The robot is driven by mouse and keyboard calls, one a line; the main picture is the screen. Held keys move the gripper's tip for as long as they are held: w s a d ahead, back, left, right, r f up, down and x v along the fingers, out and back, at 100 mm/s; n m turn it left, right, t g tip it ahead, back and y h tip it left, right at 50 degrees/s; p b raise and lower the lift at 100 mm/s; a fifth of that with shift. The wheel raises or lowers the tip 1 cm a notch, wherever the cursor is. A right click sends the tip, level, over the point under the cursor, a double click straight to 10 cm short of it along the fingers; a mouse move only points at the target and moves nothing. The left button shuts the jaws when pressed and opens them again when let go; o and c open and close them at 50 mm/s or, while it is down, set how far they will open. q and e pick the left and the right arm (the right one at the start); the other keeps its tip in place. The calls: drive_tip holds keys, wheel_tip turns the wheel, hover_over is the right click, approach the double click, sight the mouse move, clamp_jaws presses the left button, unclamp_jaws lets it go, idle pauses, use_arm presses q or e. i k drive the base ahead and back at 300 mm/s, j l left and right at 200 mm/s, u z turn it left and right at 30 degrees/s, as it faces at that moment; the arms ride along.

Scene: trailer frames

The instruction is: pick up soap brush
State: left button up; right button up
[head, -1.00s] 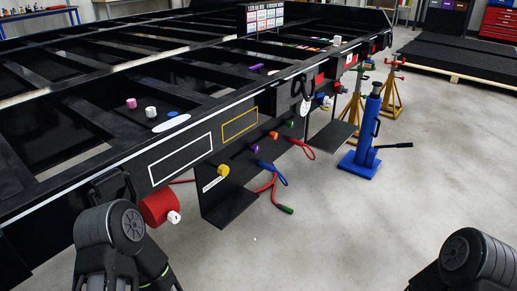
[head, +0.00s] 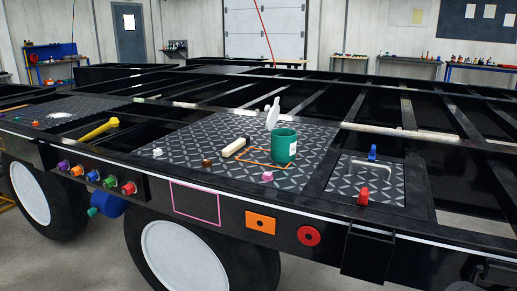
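No gripper shows in the head view. A pale cream, block-like object with a dark end (head: 235,147) lies on the diamond-plate deck of the black trailer frame; it may be the soap brush, but its bristles cannot be made out.
The diamond-plate deck (head: 190,132) also bears a pink piece (head: 267,176) and a small brown piece (head: 207,162). A yellow tool (head: 99,130) lies further left. A plate at right has a blue clamp-like part (head: 372,152) and a red knob (head: 363,197). Wheels stand below the trailer's edge.

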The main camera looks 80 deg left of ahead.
sight(230, 150)
drive_tip(key=u, duration=2.9)
drive_tip(key=i+j, duration=0.1)
drive_tip(key=j, duration=0.3)
drive_tip(key=i+j, duration=0.15)
drive_tip(key=j, duration=0.2)
drive_tip(key=i+j, duration=0.1)
drive_tip(key=j, duration=0.3)
drive_tip(key=i+j, duration=0.15)
drive_tip(key=j, duration=0.25)
drive_tip(key=i+j, duration=0.1)
drive_tip(key=j, duration=0.3)
drive_tip(key=z, duration=1.15)
